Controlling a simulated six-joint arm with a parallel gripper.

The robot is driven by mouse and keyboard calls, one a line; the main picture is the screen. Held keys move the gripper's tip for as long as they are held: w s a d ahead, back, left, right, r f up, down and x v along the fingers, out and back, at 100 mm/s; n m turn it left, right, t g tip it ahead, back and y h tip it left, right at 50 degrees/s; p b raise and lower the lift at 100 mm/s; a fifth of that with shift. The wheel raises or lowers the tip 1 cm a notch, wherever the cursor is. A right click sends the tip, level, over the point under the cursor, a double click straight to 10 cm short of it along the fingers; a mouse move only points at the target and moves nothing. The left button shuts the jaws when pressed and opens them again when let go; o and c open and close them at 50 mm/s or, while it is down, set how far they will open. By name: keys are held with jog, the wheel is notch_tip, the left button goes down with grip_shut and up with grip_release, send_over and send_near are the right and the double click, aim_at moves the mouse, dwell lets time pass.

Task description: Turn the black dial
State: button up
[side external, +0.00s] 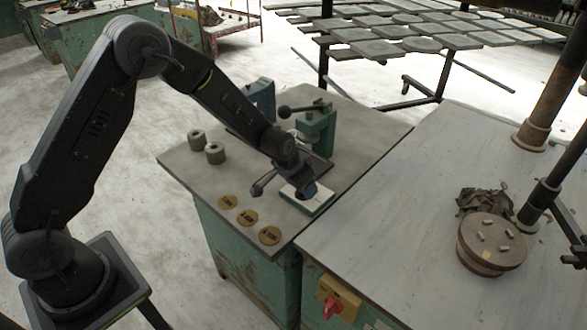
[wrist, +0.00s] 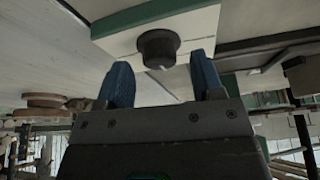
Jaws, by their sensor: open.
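The black dial (wrist: 158,46) stands out from the white face of a green-edged box (wrist: 115,44) in the wrist view. My gripper (wrist: 160,75) is open, with its two blue fingers apart and pointing toward the dial. The dial shows just beyond and between the fingertips, and I see no finger touching it. In the side external view, my gripper (side external: 287,188) is low over the white-topped box (side external: 312,203) near the right edge of the grey bench top. The dial is hard to make out there behind my gripper.
A green lever press (side external: 318,128) stands close behind my gripper. A larger table (side external: 400,220) adjoins on the right.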

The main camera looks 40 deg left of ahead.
jog(key=v, duration=1.2)
jog(key=shift+s+r, duration=0.15)
jog(key=shift+r, duration=0.05)
jog(key=shift+f, duration=0.15)
jog(key=x, duration=1.3)
jog(key=shift+w+f, duration=0.2)
jog(key=shift+f, duration=0.05)
jog(key=shift+c, duration=0.2)
jog(key=c, duration=0.9)
